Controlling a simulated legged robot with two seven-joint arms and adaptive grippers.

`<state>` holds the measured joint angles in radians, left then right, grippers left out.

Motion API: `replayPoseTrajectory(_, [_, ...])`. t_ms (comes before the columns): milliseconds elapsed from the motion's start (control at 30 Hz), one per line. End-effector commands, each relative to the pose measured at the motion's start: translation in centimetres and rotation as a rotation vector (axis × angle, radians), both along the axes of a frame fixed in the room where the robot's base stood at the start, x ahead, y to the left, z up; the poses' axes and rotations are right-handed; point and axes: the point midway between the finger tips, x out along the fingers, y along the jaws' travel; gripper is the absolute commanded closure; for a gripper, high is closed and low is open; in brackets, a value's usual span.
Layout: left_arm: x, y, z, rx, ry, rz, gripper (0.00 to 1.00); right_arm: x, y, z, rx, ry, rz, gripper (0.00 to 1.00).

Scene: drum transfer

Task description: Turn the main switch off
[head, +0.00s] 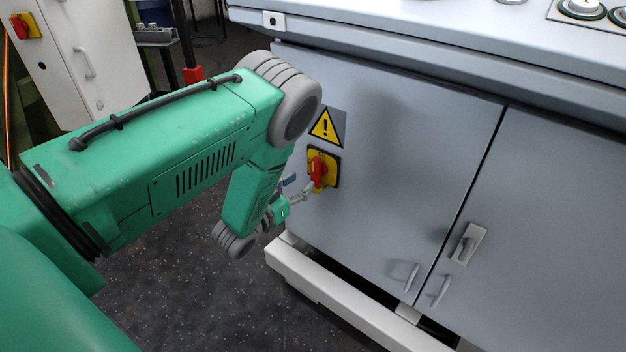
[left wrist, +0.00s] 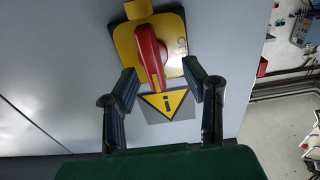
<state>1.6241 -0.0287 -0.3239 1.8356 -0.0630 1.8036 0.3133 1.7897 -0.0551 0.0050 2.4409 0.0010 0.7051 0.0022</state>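The main switch has a red handle (head: 317,172) on a yellow plate (head: 333,181), mounted on the grey cabinet front. The handle stands roughly upright in the head view. In the left wrist view the red handle (left wrist: 150,56) runs lengthwise and slightly tilted on the yellow plate (left wrist: 124,44). My left gripper (head: 301,187) is in front of the switch, partly hidden by my arm in the head view. In the left wrist view its fingers (left wrist: 160,80) are open, one on each side of the handle's near end, with gaps visible. My right gripper is not in view.
A yellow warning sign (head: 326,127) sits just above the switch. The grey cabinet (head: 400,150) has a latch (head: 467,243) and door handles at right. A white base rail (head: 340,300) sticks out below. Another white cabinet (head: 80,50) with a red-yellow switch stands at upper left.

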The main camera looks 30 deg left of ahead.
Motion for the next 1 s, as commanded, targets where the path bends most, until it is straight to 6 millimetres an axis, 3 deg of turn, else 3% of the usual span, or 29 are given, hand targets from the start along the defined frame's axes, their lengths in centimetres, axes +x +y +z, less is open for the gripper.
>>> replayPoseTrajectory(100, [2.4,-0.6,0.0,0.004,-0.004,-0.004,0.6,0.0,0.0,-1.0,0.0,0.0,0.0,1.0])
replayPoseTrajectory(300, [4.7,-1.0,0.2,0.008,-0.003,-0.003,0.6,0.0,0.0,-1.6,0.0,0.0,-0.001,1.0])
replayPoseTrajectory(667, [5.5,-0.7,0.1,-0.001,-0.002,-0.005,0.6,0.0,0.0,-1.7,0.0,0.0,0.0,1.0])
replayPoseTrajectory(700, [5.5,-0.7,0.1,0.0,-0.002,-0.005,0.63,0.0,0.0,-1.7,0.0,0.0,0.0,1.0])
replayPoseTrajectory(800, [5.5,-0.7,0.1,0.002,0.0,-0.003,0.93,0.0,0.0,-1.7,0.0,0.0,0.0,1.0])
replayPoseTrajectory(1000, [5.4,-0.6,0.2,0.005,0.0,0.001,0.95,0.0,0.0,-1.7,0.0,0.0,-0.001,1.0])
